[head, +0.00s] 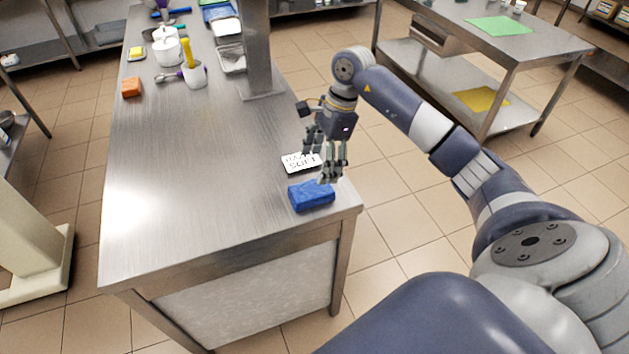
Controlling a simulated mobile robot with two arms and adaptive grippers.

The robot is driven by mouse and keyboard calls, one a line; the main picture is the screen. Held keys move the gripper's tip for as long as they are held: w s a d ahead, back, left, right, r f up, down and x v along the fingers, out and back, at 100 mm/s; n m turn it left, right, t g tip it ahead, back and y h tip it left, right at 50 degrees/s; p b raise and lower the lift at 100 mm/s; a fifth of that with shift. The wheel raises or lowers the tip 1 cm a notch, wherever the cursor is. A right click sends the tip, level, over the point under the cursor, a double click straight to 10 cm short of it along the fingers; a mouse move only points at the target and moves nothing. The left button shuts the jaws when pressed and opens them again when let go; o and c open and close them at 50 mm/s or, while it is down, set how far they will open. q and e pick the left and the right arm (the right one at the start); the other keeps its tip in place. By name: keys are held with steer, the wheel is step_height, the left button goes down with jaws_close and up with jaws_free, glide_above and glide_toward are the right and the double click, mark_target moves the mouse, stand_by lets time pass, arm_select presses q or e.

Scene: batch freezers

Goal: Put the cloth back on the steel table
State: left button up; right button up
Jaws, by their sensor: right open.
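A folded blue cloth (311,196) lies on the near right corner of the steel table (190,190) in the head view. My right gripper (325,178) is open just above and behind the cloth, fingers pointing down. Its fingertips overlap the cloth's far edge in the picture; I cannot tell whether they touch it. My left gripper is not in view.
A white label card (297,163) lies behind the cloth. An orange block (131,87), white containers (167,51) and a steel post (258,50) stand farther back. A second steel table (480,30) stands at the right. The table's near left is clear.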

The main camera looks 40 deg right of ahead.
steer(key=shift+b+v, duration=0.3)
steer(key=shift+v, duration=1.5)
